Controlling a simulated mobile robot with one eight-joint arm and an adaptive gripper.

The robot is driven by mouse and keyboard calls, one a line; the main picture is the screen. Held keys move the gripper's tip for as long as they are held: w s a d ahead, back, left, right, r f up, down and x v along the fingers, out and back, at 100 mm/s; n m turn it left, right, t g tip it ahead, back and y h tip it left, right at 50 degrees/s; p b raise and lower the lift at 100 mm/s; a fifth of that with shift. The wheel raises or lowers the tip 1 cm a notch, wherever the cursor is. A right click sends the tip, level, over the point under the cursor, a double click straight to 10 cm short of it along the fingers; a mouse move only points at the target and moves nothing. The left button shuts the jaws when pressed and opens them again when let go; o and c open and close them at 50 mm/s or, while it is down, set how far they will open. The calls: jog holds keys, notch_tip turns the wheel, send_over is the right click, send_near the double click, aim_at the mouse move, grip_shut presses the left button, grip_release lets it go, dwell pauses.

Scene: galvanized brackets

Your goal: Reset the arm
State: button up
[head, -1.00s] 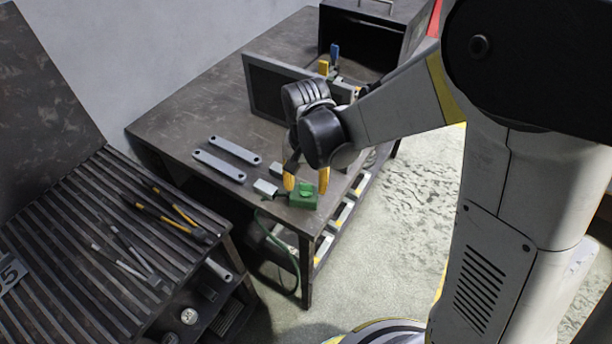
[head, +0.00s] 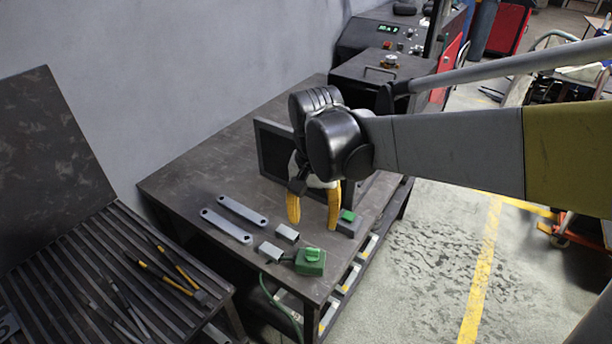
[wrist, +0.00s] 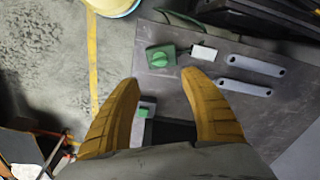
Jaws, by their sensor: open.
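My gripper (head: 314,208) is open and empty, its yellow fingers pointing down above the dark metal table (head: 190,180). In the wrist view the two fingers (wrist: 162,95) are spread wide with nothing held between them. A green switch box (head: 310,262) sits at the table's near edge, in front of the fingers; it also shows in the wrist view (wrist: 160,57). Two grey flat brackets (head: 228,225) lie side by side left of my gripper. A small grey block with a green top (head: 347,220) stands just right of the fingers.
A dark upright panel (head: 275,150) stands behind my gripper. A black box with a handle (head: 375,85) is at the table's back. A slatted bench with tools (head: 165,270) is at the left. Open floor with a yellow line (head: 480,275) lies to the right.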

jog(key=s+d+r+n+t, duration=0.3)
jog(key=s+d+t, duration=0.4)
jog(key=s+d, duration=0.4)
jog(key=shift+d+r, duration=0.5)
jog(key=shift+d, duration=0.75)
jog(key=shift+w, duration=0.1)
